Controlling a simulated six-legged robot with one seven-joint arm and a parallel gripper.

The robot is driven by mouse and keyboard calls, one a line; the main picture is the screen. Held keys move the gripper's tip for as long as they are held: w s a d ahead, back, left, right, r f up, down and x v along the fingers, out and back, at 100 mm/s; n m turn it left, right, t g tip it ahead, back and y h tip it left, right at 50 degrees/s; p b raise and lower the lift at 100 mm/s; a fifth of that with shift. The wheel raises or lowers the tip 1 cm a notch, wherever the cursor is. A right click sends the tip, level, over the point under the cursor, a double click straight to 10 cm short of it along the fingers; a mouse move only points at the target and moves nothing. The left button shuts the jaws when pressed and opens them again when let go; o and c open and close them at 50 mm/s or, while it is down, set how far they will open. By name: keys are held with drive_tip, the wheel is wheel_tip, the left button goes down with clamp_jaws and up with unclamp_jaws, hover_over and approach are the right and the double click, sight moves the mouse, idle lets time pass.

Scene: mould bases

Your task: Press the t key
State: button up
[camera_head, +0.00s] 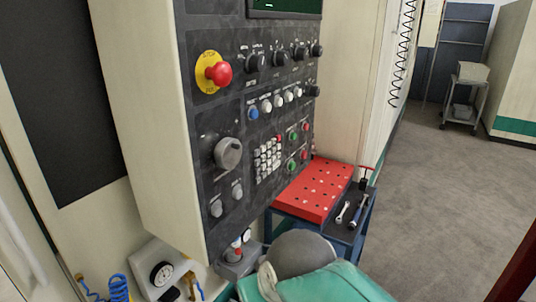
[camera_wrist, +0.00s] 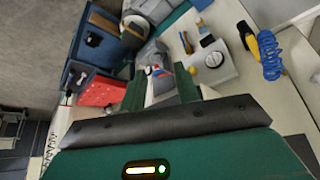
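The control panel (camera_head: 235,130) fills the middle of the head view, upright and dark. Its keypad (camera_head: 268,160) is a small block of pale keys right of the large grey dial (camera_head: 228,153). The key markings are too small to read, so I cannot tell which one is the t key. In the wrist view my gripper (camera_wrist: 160,88) shows two dark green fingers apart with nothing held between them. The keypad does not show in the wrist view. My gripper's fingers are not visible in the head view and are not at the keypad.
A red emergency stop button (camera_head: 219,73) and several knobs and coloured buttons surround the keypad. A red perforated block (camera_head: 314,188) sits on a blue cart below the panel's right side, with wrenches (camera_head: 350,212) beside it. Grey floor (camera_head: 430,200) is open at right.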

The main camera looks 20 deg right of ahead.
clamp_jaws()
idle(1.4)
